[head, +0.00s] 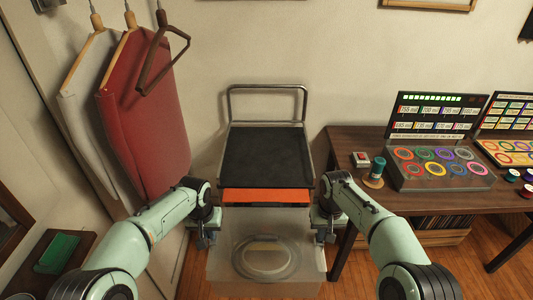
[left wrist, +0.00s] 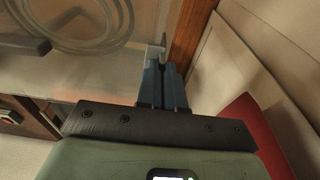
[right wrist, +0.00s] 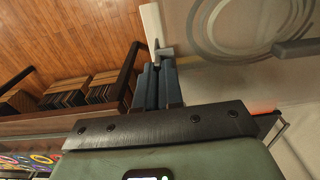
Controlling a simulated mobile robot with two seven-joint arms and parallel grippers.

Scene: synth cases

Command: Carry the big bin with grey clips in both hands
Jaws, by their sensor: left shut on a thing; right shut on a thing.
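The big bin (head: 222,284) is a see-through box with a coiled pale hose or cable (head: 265,259) showing in it. It is in front of the cart, between my two grippers. My left gripper (head: 204,238) is shut on a grey clip (left wrist: 163,42) at the bin's left side. My right gripper (head: 325,234) is shut on a grey clip (right wrist: 158,48) at its right side. The bin looks about level. Whether its underside is clear of the floor is hidden.
A cart with a black top (head: 265,155) and an orange front strip (head: 265,196) stands just beyond the bin. A wooden table (head: 350,145) with game panels (head: 438,175) is close on the right. Garments (head: 150,120) hang at the left. A small table with a green item (head: 58,253) is lower left.

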